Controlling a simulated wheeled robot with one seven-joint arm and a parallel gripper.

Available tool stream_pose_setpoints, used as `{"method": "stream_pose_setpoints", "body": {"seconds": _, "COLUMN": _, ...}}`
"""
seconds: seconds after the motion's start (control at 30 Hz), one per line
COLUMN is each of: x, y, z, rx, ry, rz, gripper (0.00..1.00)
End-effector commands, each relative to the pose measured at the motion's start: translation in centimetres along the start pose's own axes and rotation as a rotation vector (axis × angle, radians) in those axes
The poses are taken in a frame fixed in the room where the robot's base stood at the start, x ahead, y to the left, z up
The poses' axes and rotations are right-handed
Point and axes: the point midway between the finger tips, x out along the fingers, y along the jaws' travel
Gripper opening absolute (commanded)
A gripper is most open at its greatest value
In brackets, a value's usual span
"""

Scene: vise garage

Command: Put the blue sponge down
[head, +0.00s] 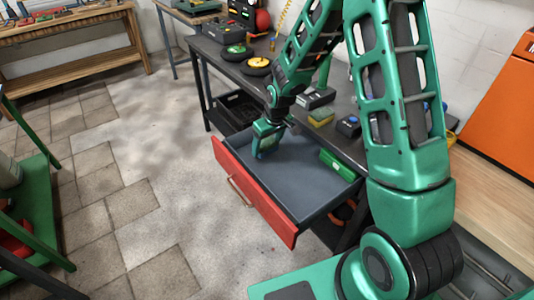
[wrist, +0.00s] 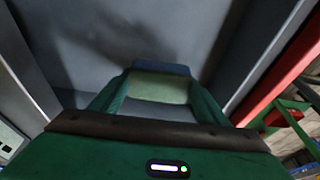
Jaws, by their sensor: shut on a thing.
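My gripper (head: 262,148) reaches down into the left part of the open drawer (head: 308,205), which has a red front and a dark grey inside. In the wrist view my gripper (wrist: 158,92) is shut on the blue sponge (wrist: 160,68). The sponge shows a blue far edge and a pale greenish face between the two green fingers. In the head view my fingers mostly hide it. The grey drawer floor (wrist: 100,35) lies beyond it, with a dark shadow on it. I cannot tell whether the sponge touches the floor.
A green box (head: 338,165) lies in the drawer's right part. The drawer's middle is clear.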

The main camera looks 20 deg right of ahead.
Motion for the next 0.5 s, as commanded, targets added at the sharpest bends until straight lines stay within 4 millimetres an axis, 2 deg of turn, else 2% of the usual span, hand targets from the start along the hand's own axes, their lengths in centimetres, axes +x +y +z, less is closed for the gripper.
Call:
{"method": "stream_pose_setpoints", "body": {"seconds": 0.17, "x": 1.2, "y": 0.0, "z": 0.4, "rx": 0.001, "ry": -0.002, "rz": 0.000, "gripper": 0.44}}
{"method": "stream_pose_setpoints", "body": {"seconds": 0.33, "x": 3.4, "y": 0.0, "z": 1.0, "rx": 0.001, "ry": -0.003, "rz": 0.000, "gripper": 0.44}}
{"method": "stream_pose_setpoints", "body": {"seconds": 0.5, "x": 3.8, "y": 0.0, "z": 1.1, "rx": 0.001, "ry": 0.000, "rz": 0.001, "gripper": 0.44}}
